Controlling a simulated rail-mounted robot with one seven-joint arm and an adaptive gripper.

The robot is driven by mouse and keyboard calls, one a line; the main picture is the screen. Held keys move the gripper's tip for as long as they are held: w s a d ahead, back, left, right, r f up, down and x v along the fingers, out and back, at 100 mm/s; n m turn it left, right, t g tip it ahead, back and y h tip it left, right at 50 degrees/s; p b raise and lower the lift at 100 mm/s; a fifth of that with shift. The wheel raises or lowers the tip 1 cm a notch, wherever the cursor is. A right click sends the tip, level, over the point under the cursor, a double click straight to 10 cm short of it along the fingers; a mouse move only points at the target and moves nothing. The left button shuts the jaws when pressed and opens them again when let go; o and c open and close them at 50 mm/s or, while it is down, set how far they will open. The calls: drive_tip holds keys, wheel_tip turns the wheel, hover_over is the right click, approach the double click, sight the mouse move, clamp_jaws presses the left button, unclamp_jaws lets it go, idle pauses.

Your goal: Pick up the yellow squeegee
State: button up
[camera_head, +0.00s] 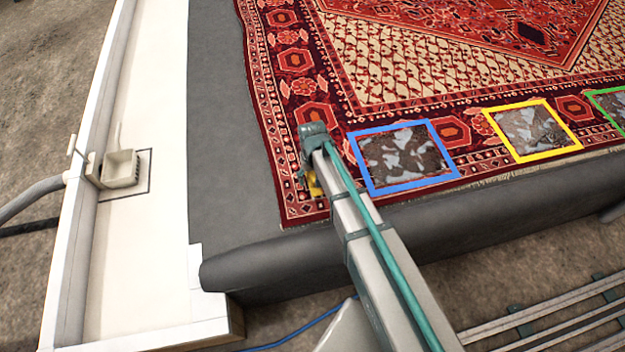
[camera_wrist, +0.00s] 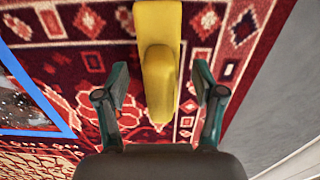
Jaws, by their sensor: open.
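The yellow squeegee (camera_wrist: 158,60) lies on the patterned red rug (camera_wrist: 60,70) in the wrist view. Its handle points down the picture, between the two fingers of my gripper (camera_wrist: 158,100). The gripper is open, with a finger on each side of the handle and visible gaps to both. In the head view my gripper (camera_head: 313,150) is over the rug's near left corner. Only a small yellow part of the squeegee (camera_head: 314,184) shows there, the rest hidden behind my gripper and arm.
A blue frame (camera_head: 455,161) around a stained patch lies just right of my gripper. Yellow (camera_head: 542,105) and green (camera_head: 604,111) frames lie farther right. A grey border (camera_head: 222,120) and a white ledge with a small beige tray (camera_head: 121,169) are at left.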

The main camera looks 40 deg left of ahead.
drive_tip(key=shift+f, duration=0.6)
drive_tip(key=shift+c, duration=0.2)
clamp_jaws()
drive_tip(key=shift+r, duration=0.15)
